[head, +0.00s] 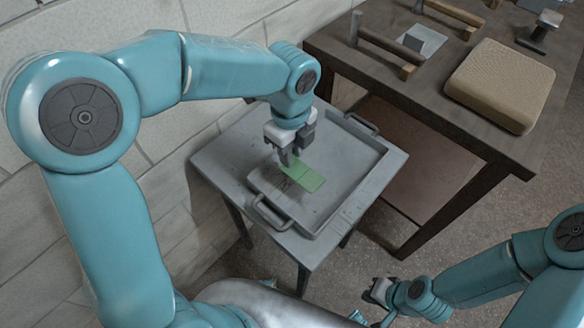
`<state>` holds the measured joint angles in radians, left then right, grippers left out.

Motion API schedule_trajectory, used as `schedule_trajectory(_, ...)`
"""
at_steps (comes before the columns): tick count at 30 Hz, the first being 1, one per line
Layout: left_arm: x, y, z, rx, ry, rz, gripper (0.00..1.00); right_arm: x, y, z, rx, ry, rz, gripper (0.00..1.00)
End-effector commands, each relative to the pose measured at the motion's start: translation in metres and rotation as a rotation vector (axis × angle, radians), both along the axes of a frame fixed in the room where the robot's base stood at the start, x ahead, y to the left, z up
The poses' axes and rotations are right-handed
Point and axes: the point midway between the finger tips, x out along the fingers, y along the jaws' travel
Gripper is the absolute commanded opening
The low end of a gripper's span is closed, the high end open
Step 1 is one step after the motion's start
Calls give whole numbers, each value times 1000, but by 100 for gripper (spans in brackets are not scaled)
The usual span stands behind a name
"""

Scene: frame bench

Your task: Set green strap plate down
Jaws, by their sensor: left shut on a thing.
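The green strap plate (305,177) is a flat green rectangle at or just above the floor of a grey tray (322,213) with raised rims and two handles. My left gripper (285,162) points down over the tray and is shut on the plate's far left end. I cannot tell whether the plate touches the tray floor. My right gripper (374,288) is at the bottom right, apart from the tray and over the floor. Its fingers are too small to read.
The tray rests on a small grey table (222,160) beside a block wall. A brown wooden bench (420,98) stands at the upper right, bearing a tan padded block (500,82), a wooden-ended bar (380,48) and other fixtures. The tray's right side is clear.

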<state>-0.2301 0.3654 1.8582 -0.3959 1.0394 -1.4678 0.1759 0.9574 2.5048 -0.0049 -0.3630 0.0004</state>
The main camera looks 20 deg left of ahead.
Motion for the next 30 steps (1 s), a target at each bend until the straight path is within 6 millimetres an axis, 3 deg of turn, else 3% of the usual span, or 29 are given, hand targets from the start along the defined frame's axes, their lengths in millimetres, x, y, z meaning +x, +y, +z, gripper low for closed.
schedule_trajectory(13,0,1,-61,1,2,1,0,0,0,-9,0,0,0,0)
schedule_trajectory(26,1,1,-69,0,-1,1,0,0,0,-11,0,0,0,0)
schedule_trajectory(27,1,1,-68,0,-1,1,33,0,0,-11,0,0,0,0)
schedule_trajectory(29,1,1,-67,0,-1,1,48,0,0,-10,0,0,0,0)
schedule_trajectory(30,1,1,-67,0,-1,1,48,0,0,-10,0,0,0,0)
